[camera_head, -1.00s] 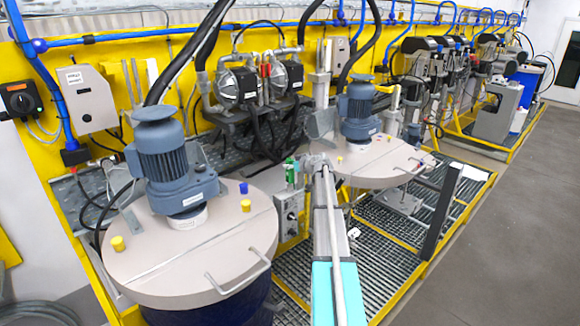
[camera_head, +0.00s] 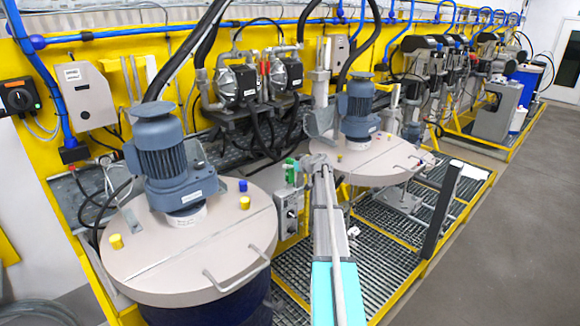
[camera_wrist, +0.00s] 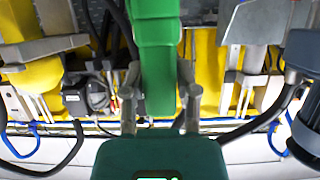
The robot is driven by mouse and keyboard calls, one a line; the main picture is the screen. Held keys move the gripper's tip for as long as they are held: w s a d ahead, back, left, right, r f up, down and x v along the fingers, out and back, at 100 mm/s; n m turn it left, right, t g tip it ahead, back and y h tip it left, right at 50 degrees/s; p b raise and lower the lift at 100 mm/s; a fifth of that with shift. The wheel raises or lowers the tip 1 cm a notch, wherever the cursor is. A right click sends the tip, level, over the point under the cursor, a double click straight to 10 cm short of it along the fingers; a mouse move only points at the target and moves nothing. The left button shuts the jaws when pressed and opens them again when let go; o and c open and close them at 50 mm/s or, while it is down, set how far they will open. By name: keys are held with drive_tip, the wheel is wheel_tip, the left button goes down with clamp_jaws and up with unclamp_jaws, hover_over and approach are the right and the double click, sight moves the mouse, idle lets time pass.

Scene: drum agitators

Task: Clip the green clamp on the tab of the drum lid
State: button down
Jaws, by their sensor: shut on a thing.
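The green clamp (camera_head: 290,172) shows small in the head view, at the left of my gripper (camera_head: 308,164), between the two drums. In the wrist view the green clamp (camera_wrist: 158,55) runs up the middle of the picture, between the two grey fingers of my gripper (camera_wrist: 160,82), which is shut on it. The near drum lid (camera_head: 165,260) lies at the lower left, apart from the clamp. A farther drum lid (camera_head: 375,165) lies right of and behind my gripper. I cannot make out the tab on either lid.
A blue-grey motor (camera_head: 165,160) stands on the near lid, with yellow caps and a handle (camera_head: 238,272). Another motor (camera_head: 358,108) stands on the far lid. A grey control box (camera_head: 290,212) is below the clamp. A dark post (camera_head: 441,210) rises at the right. The right floor is clear.

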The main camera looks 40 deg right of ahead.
drive_tip(key=shift+a+f+b, duration=0.1)
drive_tip(key=shift+f+b, duration=1.1)
drive_tip(key=shift+f, duration=0.05)
idle(0.6)
drive_tip(key=shift+c, duration=1.5)
unclamp_jaws()
drive_tip(key=shift+r, duration=0.2)
